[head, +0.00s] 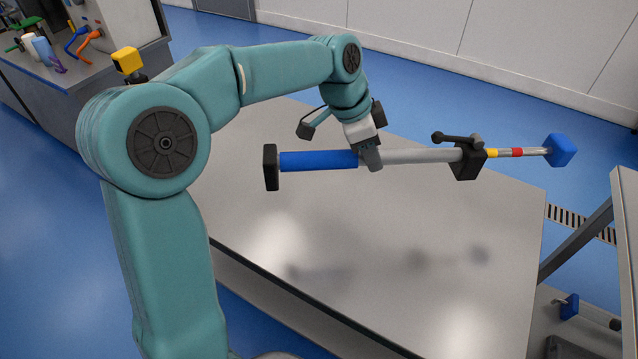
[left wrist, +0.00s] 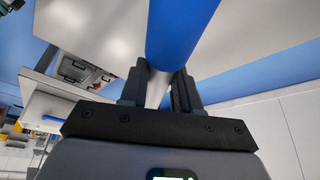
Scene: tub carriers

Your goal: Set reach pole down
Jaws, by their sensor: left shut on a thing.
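The reach pole (head: 420,156) has a blue grip sleeve, a black end plate at the left, a grey tube, a black clamp with a lever, yellow and red bands and a blue tip at the right. My left gripper (head: 370,157) is shut on the pole, where the blue sleeve meets the grey tube. The pole hangs nearly level above the grey table top (head: 400,275), with its shadow on the surface below and apart from it. In the left wrist view the blue sleeve of the pole (left wrist: 180,30) runs up between the fingers (left wrist: 158,92). My right gripper is not in view.
The table top under the pole is clear. A rack or frame with a slanted strut (head: 576,240) and small blue and black parts stands at the right. A grey bench (head: 80,95) with coloured tools is at the far left. A white wall (head: 420,30) lies behind.

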